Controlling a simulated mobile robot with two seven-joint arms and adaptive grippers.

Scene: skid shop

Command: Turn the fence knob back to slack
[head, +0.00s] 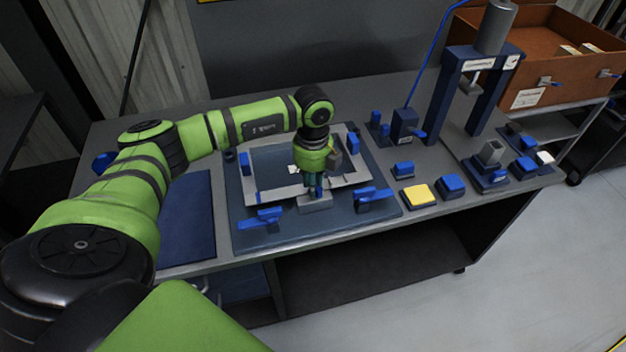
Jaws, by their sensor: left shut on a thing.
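My left gripper (316,187) points down at the front of the blue fixture plate (290,232) on the bench. It is shut on the fence knob, which its fingers mostly hide. A small light grey block (317,206), apparently the fence, sits right below the fingers. I cannot tell the knob's angle. A pale frame-shaped piece (265,193) lies on the plate behind and around the gripper. My right gripper is not in view.
Blue clamps (262,219) and (373,197) stand at the plate's front corners. To the right are a yellow-topped block (420,196), several blue blocks and a press (440,100). A brown crate (540,45) stands at the back right. A dark blue mat (187,220) lies at left.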

